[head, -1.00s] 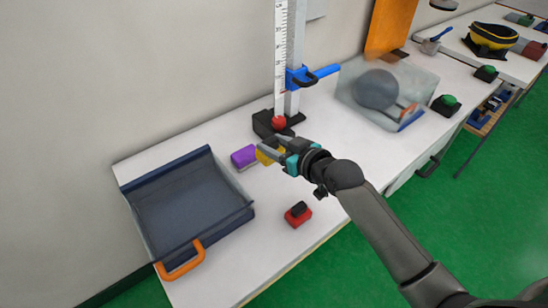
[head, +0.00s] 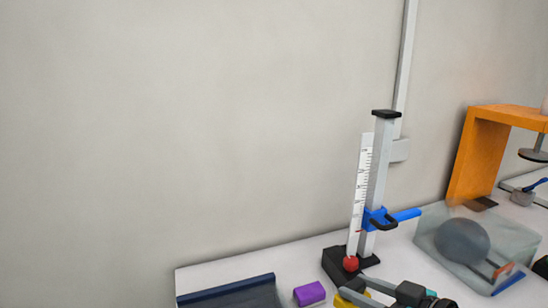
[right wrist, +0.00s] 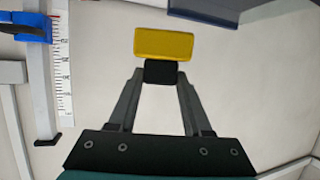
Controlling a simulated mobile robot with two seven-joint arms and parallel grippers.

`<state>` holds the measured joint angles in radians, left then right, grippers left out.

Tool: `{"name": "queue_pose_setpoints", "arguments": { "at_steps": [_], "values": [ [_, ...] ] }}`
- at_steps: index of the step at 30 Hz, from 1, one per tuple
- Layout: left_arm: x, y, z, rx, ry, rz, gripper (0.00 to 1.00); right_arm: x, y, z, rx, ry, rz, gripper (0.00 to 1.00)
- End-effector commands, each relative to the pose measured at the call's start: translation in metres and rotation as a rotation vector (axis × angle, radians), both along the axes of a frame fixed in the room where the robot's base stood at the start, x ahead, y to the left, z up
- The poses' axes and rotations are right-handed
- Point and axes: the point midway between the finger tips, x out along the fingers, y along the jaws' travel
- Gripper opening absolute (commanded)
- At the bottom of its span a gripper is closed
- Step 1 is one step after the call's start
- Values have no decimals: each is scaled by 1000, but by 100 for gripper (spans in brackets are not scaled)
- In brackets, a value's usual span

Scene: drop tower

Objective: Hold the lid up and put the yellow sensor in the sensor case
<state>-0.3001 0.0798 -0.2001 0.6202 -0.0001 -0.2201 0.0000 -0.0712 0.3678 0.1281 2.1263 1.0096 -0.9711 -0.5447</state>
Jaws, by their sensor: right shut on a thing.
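The yellow sensor (head: 357,299) is at the bottom edge of the head view, partly cut off. The right wrist view shows it as a yellow block (right wrist: 163,43) with a black grip part (right wrist: 160,72). My right gripper (right wrist: 160,76) is shut on that black part, and it also shows in the head view (head: 366,290). I cannot tell how far the sensor is above the table. The dark blue sensor case (head: 225,290) shows only its back edge at the bottom left. Its front and lid handle are out of view. My left gripper is not in view.
A purple block (head: 309,294) lies between the case and the sensor. A clear box with a grey ball (head: 462,241) and an orange stand (head: 478,150) are at the right.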

Motion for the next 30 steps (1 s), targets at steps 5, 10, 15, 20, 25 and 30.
{"name": "queue_pose_setpoints", "arguments": {
  "at_steps": [5, 10, 15, 20, 25, 30],
  "values": [
    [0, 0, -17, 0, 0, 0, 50, -36, 4, 10, -1, -6, 175, 0],
    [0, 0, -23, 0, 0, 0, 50, -62, 7, 19, -3, -3, 295, 0],
    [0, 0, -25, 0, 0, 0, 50, -73, 9, 24, 0, -1, 342, 0],
    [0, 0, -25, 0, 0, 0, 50, -73, 9, 24, 1, 0, 346, 0],
    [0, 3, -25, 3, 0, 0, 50, -73, 9, 23, 2, 0, 344, 0],
    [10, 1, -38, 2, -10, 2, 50, -73, 9, 8, 1, 1, 344, 0]
  ]
}}
